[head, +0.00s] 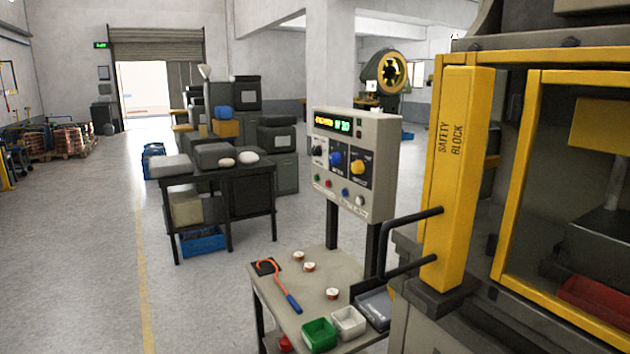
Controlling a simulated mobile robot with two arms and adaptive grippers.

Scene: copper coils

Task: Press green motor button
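A grey control panel (377,135) stands on dark posts behind the small work table, its face turned towards me. Its top has a display (338,124) with lit yellow and green characters. Below are a black knob, a blue knob (336,158) and a yellow knob (358,167). A row of small buttons runs along the bottom: a green button (317,178) at the left end, a red one (328,183) beside it, then a blue and a pale one. Their labels are too small to read. Neither of my grippers is in view.
The work table (283,310) holds small copper coils (309,267), an orange-and-blue hook tool (290,298), a green bin (319,335) and a white bin (348,322). A yellow-framed press with a safety block (452,170) fills the right. Open floor lies left.

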